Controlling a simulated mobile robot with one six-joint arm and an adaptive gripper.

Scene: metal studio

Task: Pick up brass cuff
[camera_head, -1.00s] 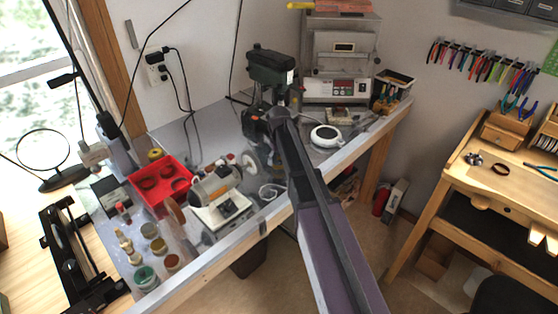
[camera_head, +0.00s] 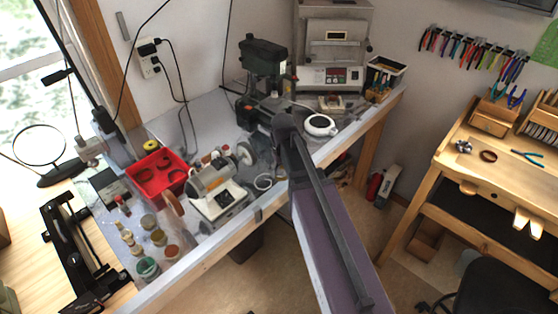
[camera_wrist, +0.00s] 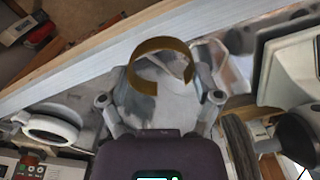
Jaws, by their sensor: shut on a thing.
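The brass cuff (camera_wrist: 160,44) is a golden-brown open ring in the wrist view, standing just beyond my gripper. My gripper (camera_wrist: 162,88) is shut on it, with the grey fingers on either side of its lower part. The exact contact is hard to make out. In the head view my arm reaches over the metal-topped bench, and its own links hide the gripper's fingers and the cuff.
A red tray (camera_head: 139,184) with dark rings stands on the bench, left of a polishing machine (camera_head: 215,190). A drill press (camera_head: 263,63), a white round device (camera_head: 320,125) and a kiln (camera_head: 334,45) stand behind. A wooden workbench (camera_head: 462,190) is at right, with open floor between.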

